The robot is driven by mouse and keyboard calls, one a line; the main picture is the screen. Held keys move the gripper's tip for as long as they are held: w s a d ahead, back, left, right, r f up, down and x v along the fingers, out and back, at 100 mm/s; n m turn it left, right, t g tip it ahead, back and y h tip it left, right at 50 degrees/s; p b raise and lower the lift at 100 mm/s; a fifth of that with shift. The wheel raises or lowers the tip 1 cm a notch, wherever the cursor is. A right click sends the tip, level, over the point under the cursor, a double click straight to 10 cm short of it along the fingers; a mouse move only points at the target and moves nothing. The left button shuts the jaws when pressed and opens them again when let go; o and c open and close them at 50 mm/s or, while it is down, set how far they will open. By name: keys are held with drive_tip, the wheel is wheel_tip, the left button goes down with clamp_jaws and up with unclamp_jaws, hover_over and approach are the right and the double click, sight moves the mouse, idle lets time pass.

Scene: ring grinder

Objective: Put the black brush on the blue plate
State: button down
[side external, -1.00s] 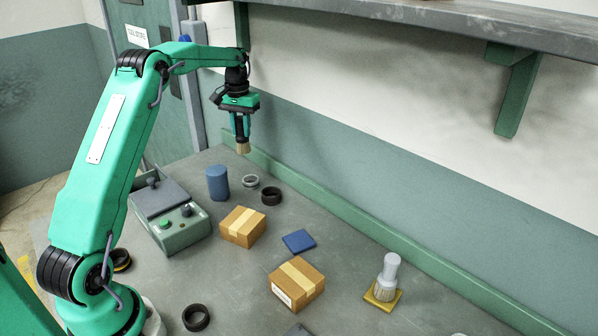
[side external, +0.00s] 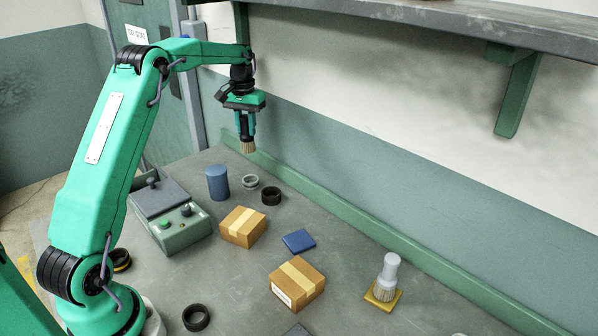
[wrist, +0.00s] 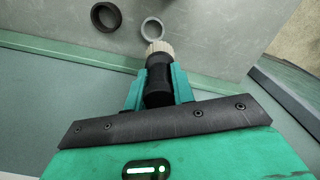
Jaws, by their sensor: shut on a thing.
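My gripper (side external: 246,128) is shut on the black brush (side external: 247,146), a black-handled brush with pale bristles pointing down. The brush hangs in the air above the far part of the bench. In the wrist view the black brush (wrist: 157,82) sits between the green fingers of my gripper (wrist: 158,92). The blue plate (side external: 298,241) is a small flat blue square on the bench, between the two cardboard boxes and to the right of and nearer than my gripper. Nothing lies on it.
Cardboard boxes (side external: 243,227) and (side external: 297,284) flank the plate. A blue cylinder (side external: 218,183), grey ring (side external: 250,181) and black ring (side external: 271,196) stand behind. A control box (side external: 172,215) is at left.

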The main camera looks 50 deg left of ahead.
drive_tip(key=s+d+r, duration=0.2)
drive_tip(key=d, duration=2.1)
drive_tip(key=s+d+n, duration=0.1)
drive_tip(key=s+d, duration=1.1)
drive_tip(key=d, duration=0.4)
drive_tip(key=shift+d+f, duration=0.3)
drive_tip(key=w+a+f, duration=0.6)
drive_tip(key=a+f, duration=0.1)
drive_tip(key=a, duration=0.2)
drive_tip(key=shift+w+a, duration=0.3)
drive_tip(key=shift+f, duration=2)
